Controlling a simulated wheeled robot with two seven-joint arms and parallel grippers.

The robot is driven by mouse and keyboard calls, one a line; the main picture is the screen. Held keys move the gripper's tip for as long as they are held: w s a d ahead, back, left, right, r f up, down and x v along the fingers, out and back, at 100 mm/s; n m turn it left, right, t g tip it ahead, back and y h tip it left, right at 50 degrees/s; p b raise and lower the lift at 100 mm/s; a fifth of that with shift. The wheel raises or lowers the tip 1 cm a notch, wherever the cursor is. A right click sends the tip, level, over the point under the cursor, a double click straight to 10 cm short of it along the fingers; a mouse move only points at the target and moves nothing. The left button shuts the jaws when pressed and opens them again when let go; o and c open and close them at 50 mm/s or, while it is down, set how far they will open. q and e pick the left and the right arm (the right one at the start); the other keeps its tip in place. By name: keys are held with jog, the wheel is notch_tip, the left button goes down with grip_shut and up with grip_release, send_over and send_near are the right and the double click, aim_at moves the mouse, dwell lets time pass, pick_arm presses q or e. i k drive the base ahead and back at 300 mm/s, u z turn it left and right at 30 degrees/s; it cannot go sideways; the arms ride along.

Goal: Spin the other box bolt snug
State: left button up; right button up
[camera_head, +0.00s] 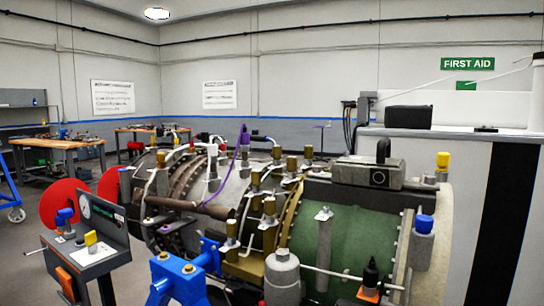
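A grey metal box (367,172) sits on top of the turbine (345,220), on its green casing section. The box has a round black disc (378,178) on its front face and a black upright part (383,150) above it. I cannot make out separate box bolts at this size. A tall grey bolt-like fitting (323,247) stands against the green casing, below the box. Neither of my grippers shows in the head view.
Yellow-capped (443,160) and blue-capped (424,224) fittings stick up at the turbine's right end. Several brass fittings and pipes crowd its middle. A blue stand part (180,280) and a grey console (100,235) are at left. A white cabinet (455,143) stands behind right.

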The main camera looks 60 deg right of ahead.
aim_at(315, 168)
jog(key=i, duration=1.55)
jog(key=z, duration=1.95)
